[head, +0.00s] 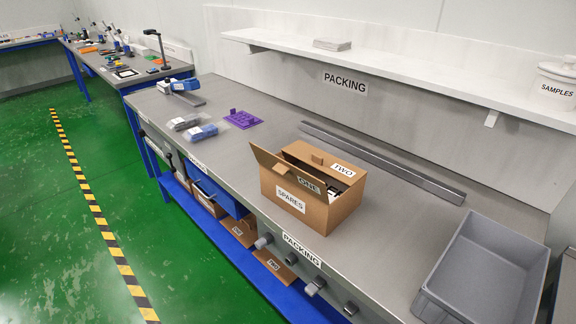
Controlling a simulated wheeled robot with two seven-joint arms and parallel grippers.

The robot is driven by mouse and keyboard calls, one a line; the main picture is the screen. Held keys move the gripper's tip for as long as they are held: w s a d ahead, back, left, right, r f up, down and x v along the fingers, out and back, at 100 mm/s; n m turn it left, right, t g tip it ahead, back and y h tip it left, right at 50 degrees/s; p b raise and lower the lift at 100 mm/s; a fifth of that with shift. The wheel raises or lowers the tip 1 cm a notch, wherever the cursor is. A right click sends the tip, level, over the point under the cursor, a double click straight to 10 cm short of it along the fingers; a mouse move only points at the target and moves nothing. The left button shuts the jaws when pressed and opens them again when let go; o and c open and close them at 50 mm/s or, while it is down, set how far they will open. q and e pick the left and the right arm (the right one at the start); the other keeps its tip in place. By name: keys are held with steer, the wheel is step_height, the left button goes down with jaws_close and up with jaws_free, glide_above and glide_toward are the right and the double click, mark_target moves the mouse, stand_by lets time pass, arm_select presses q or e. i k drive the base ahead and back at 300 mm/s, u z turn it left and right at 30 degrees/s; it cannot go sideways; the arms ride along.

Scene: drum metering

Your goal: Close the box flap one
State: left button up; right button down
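The cardboard box (326,216) stands on the packing bench, with a SPARES label on its near face. Flap one (272,166), labelled ONE, stands up and open along the near side, tilted outward at its left end. Flap two (318,160), labelled TWO, is on the far side of the box top. Part of the opening shows between the flaps, with some dark and white contents inside; the rest is hidden behind flap one. Neither of my grippers is in view.
A grey bin (461,247) stands at the bench's right end. A long metal bar (385,163) lies behind the box. Bagged parts (201,132), a purple tray (243,119) and a blue device (184,86) lie left. A shelf (400,73) runs above. The bench around the box is clear.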

mark_target(311, 185)
steer(key=k, duration=0.5)
steer(key=u, duration=1.05)
steer(key=i, duration=0.9)
steer(key=z, duration=1.9)
